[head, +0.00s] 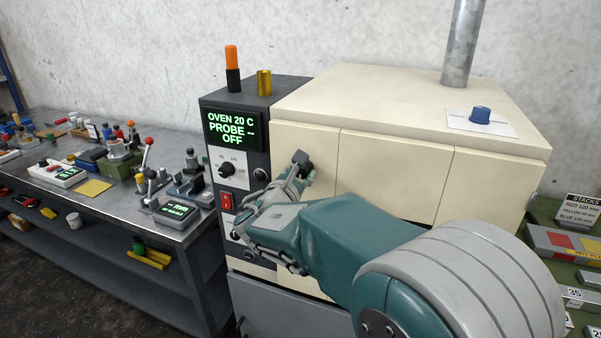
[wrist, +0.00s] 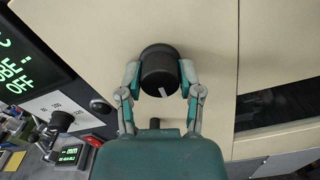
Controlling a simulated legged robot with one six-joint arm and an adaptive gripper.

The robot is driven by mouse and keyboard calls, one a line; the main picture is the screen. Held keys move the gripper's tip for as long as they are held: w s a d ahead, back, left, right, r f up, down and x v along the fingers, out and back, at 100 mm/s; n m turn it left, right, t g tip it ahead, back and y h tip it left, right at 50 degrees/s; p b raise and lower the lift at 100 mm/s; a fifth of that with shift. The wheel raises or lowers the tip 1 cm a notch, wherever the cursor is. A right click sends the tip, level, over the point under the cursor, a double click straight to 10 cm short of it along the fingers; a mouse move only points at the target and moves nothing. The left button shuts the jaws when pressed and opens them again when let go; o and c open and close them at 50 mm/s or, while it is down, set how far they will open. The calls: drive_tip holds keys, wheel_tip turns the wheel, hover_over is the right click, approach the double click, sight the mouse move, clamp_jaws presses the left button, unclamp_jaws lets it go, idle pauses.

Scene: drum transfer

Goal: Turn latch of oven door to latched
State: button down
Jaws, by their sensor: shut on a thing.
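The oven (head: 400,95) is a cream box with a cream front door (head: 390,170). The latch is a round black knob (wrist: 158,68) with a short white mark, on the cream front near a panel seam. In the wrist view the mark points down and slightly right. My gripper (wrist: 160,78) is shut on the knob, one finger on each side. In the head view my gripper (head: 292,180) is at the front's left part, and only a dark piece of the knob (head: 303,164) shows. The arm hides the door's lower part.
Left of the door is a dark control panel (head: 250,165) with a green display reading OVEN 20 C, PROBE --, OFF, a dial and a red switch (head: 225,201). A cluttered metal workbench (head: 115,200) stands left. A blue knob (head: 480,115) sits on the oven top.

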drive_tip(key=m, duration=0.3)
drive_tip(key=shift+r+m, duration=0.3)
drive_tip(key=shift+m, duration=0.1)
drive_tip(key=m, duration=0.4)
drive_tip(key=shift+m, duration=0.3)
drive_tip(key=m, duration=0.5)
drive_tip(key=shift+d+f, duration=0.1)
drive_tip(key=shift+f, duration=0.05)
drive_tip(key=shift+f+m, duration=0.2)
drive_tip(key=shift+m, duration=1.6)
drive_tip(key=shift+d+f, duration=0.1)
drive_tip(key=shift+c, duration=1.5)
unclamp_jaws()
drive_tip(key=shift+f, duration=0.1)
drive_tip(key=shift+o, duration=0.2)
drive_tip(key=shift+d, duration=0.2)
drive_tip(key=shift+a, duration=0.15)
